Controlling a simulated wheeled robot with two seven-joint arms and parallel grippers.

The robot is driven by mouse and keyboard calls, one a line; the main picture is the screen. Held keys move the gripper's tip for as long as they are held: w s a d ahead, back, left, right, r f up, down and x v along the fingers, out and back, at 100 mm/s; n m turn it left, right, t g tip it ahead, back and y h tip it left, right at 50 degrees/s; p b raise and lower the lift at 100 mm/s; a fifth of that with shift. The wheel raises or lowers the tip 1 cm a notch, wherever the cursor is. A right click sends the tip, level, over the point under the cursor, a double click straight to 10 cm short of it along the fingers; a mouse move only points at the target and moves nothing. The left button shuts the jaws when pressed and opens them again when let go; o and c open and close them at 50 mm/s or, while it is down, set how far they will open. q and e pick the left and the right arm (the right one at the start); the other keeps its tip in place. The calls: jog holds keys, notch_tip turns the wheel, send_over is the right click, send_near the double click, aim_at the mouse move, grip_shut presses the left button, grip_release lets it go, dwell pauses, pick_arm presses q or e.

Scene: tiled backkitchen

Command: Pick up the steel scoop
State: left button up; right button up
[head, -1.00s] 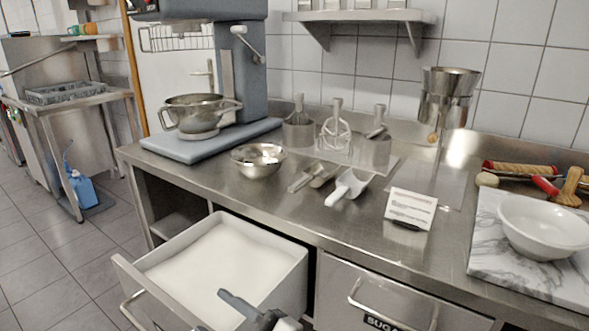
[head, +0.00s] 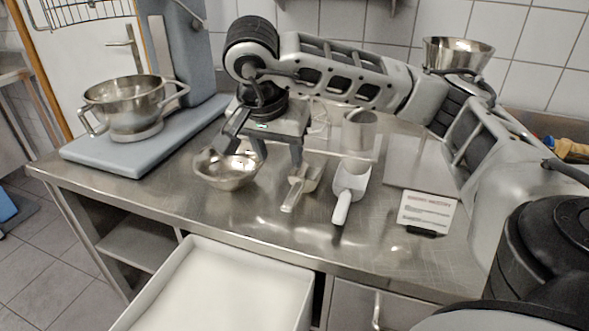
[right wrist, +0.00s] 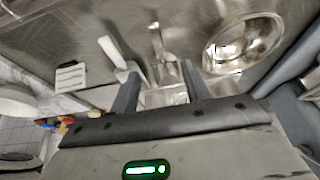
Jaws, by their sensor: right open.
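The steel scoop (head: 301,186) lies on the steel counter between the mixing bowl and a white scoop, its handle toward the front edge. It also shows in the right wrist view (right wrist: 164,64), just beyond my fingertips. My right gripper (head: 281,160) is open and points down above the counter, behind and slightly left of the scoop in the head view. In the right wrist view the fingers (right wrist: 161,71) are apart with nothing held between them. My left gripper is not in view.
A steel bowl (head: 226,168) stands close left of the scoop. The white scoop (head: 349,187) lies close right, before a steel canister (head: 359,134). A sign (head: 428,212) stands further right.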

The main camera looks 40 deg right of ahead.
jog(key=b, duration=0.3)
send_near(294, 192)
jog(key=shift+a+f, duration=0.2)
jog(key=shift+f, duration=0.4)
jog(key=x, duration=0.3)
jog(key=shift+w+d+f+p, duration=0.1)
jog(key=shift+d+p, duration=0.2)
jog(key=p+x, duration=0.1)
jog(key=x, duration=0.4)
jog(key=shift+d+f, duration=0.15)
jog(key=shift+d, duration=0.1)
jog(key=shift+w+f, duration=0.1)
jog(key=shift+f, duration=0.15)
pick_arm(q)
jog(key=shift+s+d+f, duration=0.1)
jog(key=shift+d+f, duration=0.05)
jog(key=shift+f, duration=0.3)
pick_arm(e)
grip_shut()
